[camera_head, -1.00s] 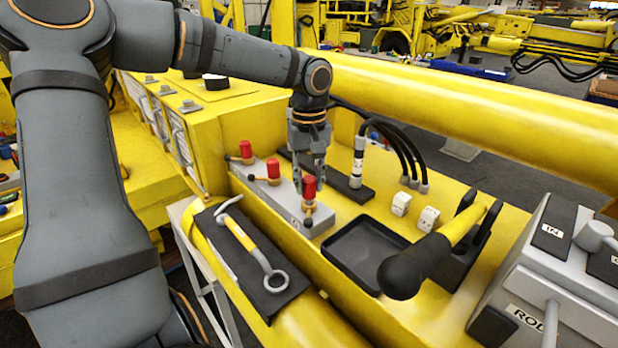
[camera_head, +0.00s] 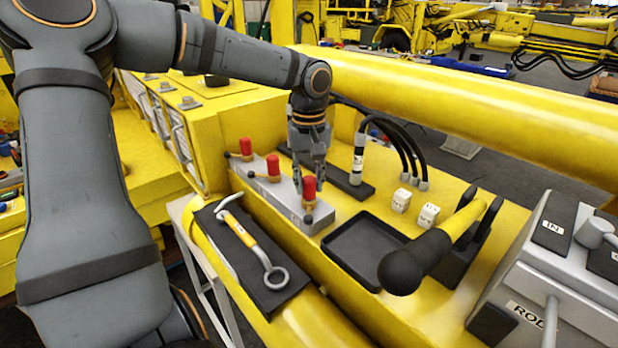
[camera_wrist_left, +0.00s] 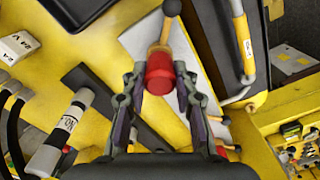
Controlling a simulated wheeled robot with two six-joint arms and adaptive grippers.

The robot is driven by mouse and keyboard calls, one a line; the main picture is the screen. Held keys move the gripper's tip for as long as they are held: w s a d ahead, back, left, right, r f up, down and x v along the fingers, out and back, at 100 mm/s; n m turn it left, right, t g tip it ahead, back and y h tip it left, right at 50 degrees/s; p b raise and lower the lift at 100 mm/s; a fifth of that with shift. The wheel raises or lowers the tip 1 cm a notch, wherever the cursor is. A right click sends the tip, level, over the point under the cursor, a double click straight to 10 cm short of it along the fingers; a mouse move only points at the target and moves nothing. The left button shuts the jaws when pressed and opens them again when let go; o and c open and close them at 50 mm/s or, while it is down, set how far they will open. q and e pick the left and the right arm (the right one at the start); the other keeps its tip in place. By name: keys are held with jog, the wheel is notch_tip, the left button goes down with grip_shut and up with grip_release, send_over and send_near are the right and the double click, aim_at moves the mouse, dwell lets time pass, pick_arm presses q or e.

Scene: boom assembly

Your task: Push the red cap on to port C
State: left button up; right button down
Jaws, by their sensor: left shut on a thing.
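Three red caps stand on small brass ports along a grey block (camera_head: 289,206): a far one (camera_head: 245,147), a middle one (camera_head: 273,165) and a near one (camera_head: 309,187). My left gripper (camera_head: 311,174) reaches down from above and is shut on the near red cap. In the left wrist view the same red cap (camera_wrist_left: 160,74) is between the fingertips, with its brass port (camera_wrist_left: 158,48) and a black-knobbed lever (camera_wrist_left: 172,7) beyond. The cap looks upright on its port; whether it is fully seated cannot be told. Port letters are not readable. My right gripper is not in view.
A yellow-handled tool (camera_head: 240,230) lies on a dark mat at left. A yellow boom (camera_head: 470,110) runs behind.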

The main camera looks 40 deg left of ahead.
pick_arm(q)
jog(key=shift+f, duration=0.3)
jog(key=o, duration=1)
notch_tip(320, 180, up, 8)
jog(key=shift+s+d+f, duration=0.1)
jog(key=shift+f, duration=0.1)
